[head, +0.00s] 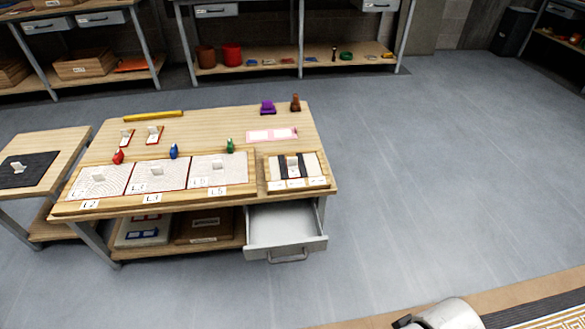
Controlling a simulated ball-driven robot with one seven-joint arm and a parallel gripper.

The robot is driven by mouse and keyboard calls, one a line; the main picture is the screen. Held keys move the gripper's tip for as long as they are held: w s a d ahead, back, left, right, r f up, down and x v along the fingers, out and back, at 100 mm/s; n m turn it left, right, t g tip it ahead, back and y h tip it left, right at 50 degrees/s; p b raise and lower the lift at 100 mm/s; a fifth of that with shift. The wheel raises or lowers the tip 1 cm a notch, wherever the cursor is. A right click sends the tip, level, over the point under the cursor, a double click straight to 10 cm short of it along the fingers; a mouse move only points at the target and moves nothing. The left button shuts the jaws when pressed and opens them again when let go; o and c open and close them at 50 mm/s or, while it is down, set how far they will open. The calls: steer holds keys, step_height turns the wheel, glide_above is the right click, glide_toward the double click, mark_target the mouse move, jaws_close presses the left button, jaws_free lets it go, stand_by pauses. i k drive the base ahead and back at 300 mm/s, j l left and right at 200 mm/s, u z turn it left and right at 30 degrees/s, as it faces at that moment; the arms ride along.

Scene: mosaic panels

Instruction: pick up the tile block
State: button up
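I cannot tell for sure which thing is the tile block. On the wooden workbench, pale mosaic panels lie in a long frame: a left panel (100,181), a middle panel (160,176) and a right panel (220,171), each with a small upright white piece on it. A striped black-and-white panel (294,171) sits in a separate wooden frame to their right. Two small red-edged white tiles, a left one (126,138) and a right one (154,134), lie behind the panels. My gripper's fingers are not seen; a white rounded part, probably of my arm, shows at the bottom edge.
An open grey drawer (286,228) juts from the workbench front. A side table (60,148) with a dark mat stands at left. Shelves line the back wall. A patterned panel (560,318) lies on a wooden surface at bottom right. The floor (430,170) right of the bench is clear.

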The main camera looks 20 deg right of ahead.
mark_target(291, 159)
steer(key=i+j+z, duration=0.3)
steer(key=i, duration=0.25)
steer(key=i+j+z, duration=0.25)
steer(key=i+j, duration=0.3)
steer(key=i+j+z, duration=0.3)
steer(key=i+j, duration=0.2)
steer(key=i+j+z, duration=0.25)
steer(key=i+j, duration=0.15)
steer(key=j, duration=0.35)
